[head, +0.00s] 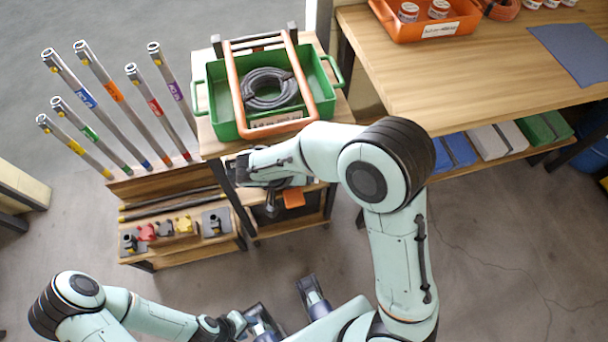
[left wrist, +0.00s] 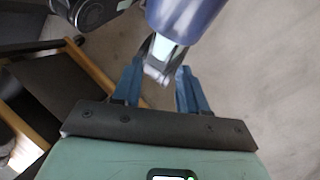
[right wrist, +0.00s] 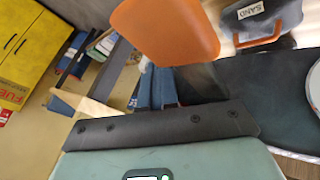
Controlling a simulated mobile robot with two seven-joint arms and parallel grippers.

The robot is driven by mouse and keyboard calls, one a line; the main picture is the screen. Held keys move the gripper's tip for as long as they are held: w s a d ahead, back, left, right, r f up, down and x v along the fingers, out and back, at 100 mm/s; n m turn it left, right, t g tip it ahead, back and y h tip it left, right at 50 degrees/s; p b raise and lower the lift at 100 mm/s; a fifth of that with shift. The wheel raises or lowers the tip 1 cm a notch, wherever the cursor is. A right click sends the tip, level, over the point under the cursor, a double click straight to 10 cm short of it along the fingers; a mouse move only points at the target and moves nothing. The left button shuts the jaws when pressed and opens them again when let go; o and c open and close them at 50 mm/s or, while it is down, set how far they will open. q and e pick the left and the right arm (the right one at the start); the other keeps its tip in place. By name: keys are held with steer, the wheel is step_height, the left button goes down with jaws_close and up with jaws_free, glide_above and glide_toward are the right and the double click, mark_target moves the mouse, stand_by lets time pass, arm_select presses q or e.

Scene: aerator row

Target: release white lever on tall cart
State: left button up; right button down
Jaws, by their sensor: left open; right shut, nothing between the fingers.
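The tall cart (head: 212,141) stands left of centre in the head view, with a green tray (head: 326,109) on its top. My right gripper (head: 271,192) is at the cart's front, just below its top, partly hidden by my arm. In the right wrist view its blue fingers (right wrist: 155,86) are together and empty, close to an orange paddle-like part (right wrist: 165,30). A small whitish bit shows beside that part; I cannot tell whether it is the white lever. I see no clear white lever elsewhere. My left gripper (left wrist: 158,82) is open and empty, low and away from the cart.
A coiled dark hose (head: 268,88) and an orange frame (head: 236,92) are on the tray. Several labelled metal tubes (head: 100,90) stand left of the cart, above a low shelf with knobs (head: 165,229). A wooden workbench (head: 470,75) is at the right. Grey floor lies open at the lower right.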

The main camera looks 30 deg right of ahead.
mark_target(317, 181)
arm_select(q)
steer(key=shift+w+f+b, duration=0.1)
steer(key=shift+f+b, duration=0.15)
steer(key=shift+b, duration=0.05)
arm_select(e)
steer(key=shift+s, duration=0.1)
steer(key=n+t+b, duration=0.1)
steer(key=b, duration=0.1)
steer(key=s+d+n+t+b, duration=0.1)
steer(key=n+b, duration=0.1)
steer(key=s+d+n+t+y+b, duration=0.1)
steer(key=n, duration=0.1)
steer(key=shift+s+d+f+b, duration=0.1)
steer(key=shift+f+b, duration=0.1)
steer(key=shift+b, duration=0.2)
arm_select(q)
steer(key=w+f+t, duration=0.1)
steer(key=w+f, duration=0.2)
steer(key=f, duration=0.2)
steer(key=shift+w+a+f, duration=0.15)
steer(key=shift+a+f, duration=0.1)
steer(key=shift+a, duration=0.05)
arm_select(e)
steer(key=shift+d+r+n, duration=0.15)
steer(key=shift+r+n, duration=0.05)
steer(key=shift+n, duration=0.1)
